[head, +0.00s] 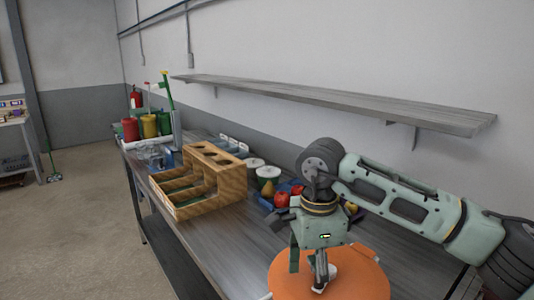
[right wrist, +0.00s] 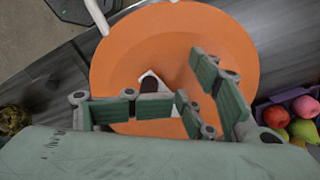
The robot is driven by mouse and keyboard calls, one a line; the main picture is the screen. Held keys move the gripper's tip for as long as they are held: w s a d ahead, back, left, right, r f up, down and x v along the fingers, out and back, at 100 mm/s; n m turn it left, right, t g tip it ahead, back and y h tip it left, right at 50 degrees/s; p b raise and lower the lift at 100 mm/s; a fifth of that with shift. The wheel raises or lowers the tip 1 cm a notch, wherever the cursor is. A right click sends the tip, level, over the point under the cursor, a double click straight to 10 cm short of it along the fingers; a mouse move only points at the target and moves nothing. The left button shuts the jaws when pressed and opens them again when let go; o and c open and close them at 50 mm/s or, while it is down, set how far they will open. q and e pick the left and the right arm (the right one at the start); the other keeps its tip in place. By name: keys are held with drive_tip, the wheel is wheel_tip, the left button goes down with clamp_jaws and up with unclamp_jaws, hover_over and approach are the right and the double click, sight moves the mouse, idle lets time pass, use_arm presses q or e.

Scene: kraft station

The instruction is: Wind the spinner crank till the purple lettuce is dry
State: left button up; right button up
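The spinner's round orange lid (head: 345,272) is at the bottom of the head view and fills much of the right wrist view (right wrist: 130,50). Its crank shows as a white piece with a dark knob (right wrist: 150,84) near the lid's middle; the white part also shows in the head view (head: 329,274). My right gripper (head: 308,268) points down over the lid beside the crank. In the right wrist view its green fingers (right wrist: 184,88) are spread apart, close to the crank. Contact is unclear. The lettuce is hidden. My left gripper is not in the head view.
A wooden stepped bin (head: 205,178) stands left on the grey bench. White-lidded tubs (head: 268,173) and blue crates with red produce (head: 282,199) sit behind my right gripper. A long shelf (head: 330,97) runs along the wall. The bench front between bin and lid is clear.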

drive_tip(key=shift+r, duration=0.1)
wheel_tip(320, 180, up, 7)
drive_tip(key=p, duration=0.4)
idle(0.3)
